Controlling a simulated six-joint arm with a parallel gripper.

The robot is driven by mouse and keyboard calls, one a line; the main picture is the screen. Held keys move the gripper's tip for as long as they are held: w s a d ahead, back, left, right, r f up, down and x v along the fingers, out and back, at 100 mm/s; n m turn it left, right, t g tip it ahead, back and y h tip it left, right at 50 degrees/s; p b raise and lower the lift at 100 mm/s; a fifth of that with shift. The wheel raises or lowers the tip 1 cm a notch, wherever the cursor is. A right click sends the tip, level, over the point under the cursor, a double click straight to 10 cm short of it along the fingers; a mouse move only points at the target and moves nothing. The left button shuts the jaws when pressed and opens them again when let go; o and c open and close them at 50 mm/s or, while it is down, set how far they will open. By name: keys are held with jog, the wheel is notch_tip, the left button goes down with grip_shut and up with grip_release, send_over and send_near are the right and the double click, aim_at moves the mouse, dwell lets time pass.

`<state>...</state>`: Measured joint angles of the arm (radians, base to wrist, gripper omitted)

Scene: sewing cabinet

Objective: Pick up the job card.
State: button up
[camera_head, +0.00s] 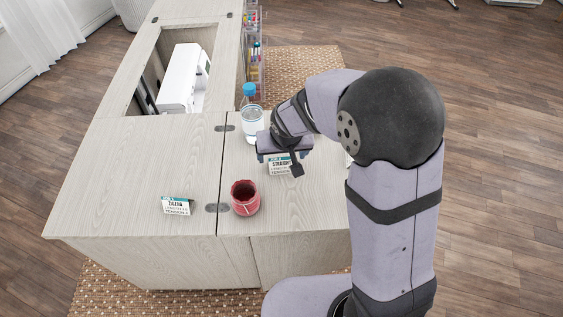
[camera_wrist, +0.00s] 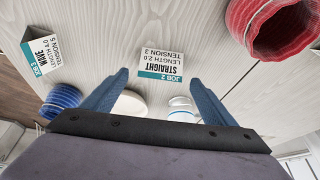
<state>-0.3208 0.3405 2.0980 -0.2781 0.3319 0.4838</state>
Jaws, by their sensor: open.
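Three folded white-and-teal job cards show. The STRAIGHT card, marked JOB 2 (camera_wrist: 161,64), stands on the cabinet top, ahead of and between my fingertips in the wrist view; in the head view this card (camera_head: 279,169) is just below my gripper (camera_head: 281,158), which partly covers it. My gripper (camera_wrist: 158,79) is open and empty, its two blue fingers apart. The WAVE card, marked JOB 3 (camera_wrist: 42,56), is at the left of the wrist view. The ZIGZAG card (camera_head: 176,206) stands on the left panel in the head view.
A red cup (camera_head: 244,198) stands left of the STRAIGHT card; it also shows in the wrist view (camera_wrist: 268,30). A blue-capped bottle (camera_head: 251,122) stands behind. A white sewing machine (camera_head: 184,80) sits in the cabinet opening. A blue round object (camera_wrist: 62,99) lies near the WAVE card.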

aim_at(282, 157)
jog(key=shift+x, duration=1.75)
jog(key=c, duration=1.1)
notch_tip(282, 157, up, 10)
